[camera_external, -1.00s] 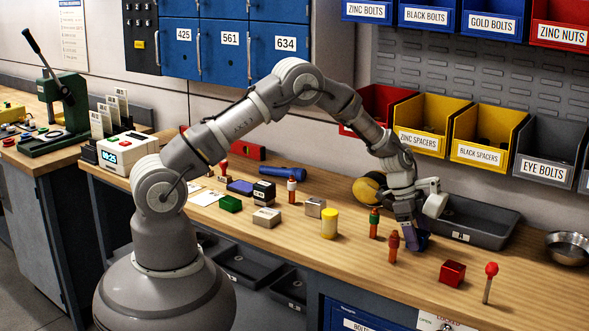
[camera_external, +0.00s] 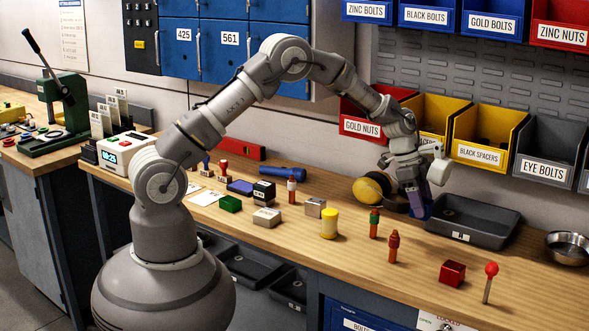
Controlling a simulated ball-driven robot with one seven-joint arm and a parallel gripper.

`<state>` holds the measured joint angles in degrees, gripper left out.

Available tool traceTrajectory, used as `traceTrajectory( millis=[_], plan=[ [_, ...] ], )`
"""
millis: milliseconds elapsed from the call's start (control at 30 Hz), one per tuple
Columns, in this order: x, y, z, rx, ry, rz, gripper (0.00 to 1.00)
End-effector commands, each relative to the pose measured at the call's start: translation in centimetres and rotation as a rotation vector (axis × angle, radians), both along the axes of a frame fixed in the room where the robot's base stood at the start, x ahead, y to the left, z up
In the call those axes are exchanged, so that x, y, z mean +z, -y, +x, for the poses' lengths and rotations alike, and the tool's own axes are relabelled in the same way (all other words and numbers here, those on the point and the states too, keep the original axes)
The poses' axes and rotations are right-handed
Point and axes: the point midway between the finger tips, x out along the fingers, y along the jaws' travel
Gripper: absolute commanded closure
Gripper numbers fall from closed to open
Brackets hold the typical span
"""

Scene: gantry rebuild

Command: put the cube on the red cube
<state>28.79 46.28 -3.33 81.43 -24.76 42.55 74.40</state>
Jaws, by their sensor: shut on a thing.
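The red cube (camera_external: 452,273) sits on the wooden bench near its front edge, with its top clear. My gripper (camera_external: 415,195) points down above the bench, up and to the left of the red cube in the picture. It is shut on a dark blue-purple cube (camera_external: 421,208), which is held raised and apart from the red cube. The fingers hide part of the held cube.
A red-knobbed peg (camera_external: 488,283) stands close right of the red cube. Orange (camera_external: 394,247) and green-topped (camera_external: 374,223) figures stand to its left. A grey tray (camera_external: 480,235) lies behind, with a metal bowl (camera_external: 568,247) at right. The yellow cylinder (camera_external: 329,223) is further left.

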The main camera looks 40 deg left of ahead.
Motion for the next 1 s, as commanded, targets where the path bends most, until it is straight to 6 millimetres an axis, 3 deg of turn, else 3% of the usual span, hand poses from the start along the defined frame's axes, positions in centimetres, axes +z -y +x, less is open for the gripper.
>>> traceTrajectory(
  millis=[267,567,767,1000],
  plan=[
    [1.6,0.0,0.0,0.001,0.001,0.000,0.92],
    [6.4,0.1,-0.3,-0.001,0.001,-0.001,0.92],
    [6.3,1.2,-4.5,0.002,-0.010,-0.006,0.92],
    [6.4,2.2,-12.0,-0.006,-0.012,-0.006,0.92]
  ],
)
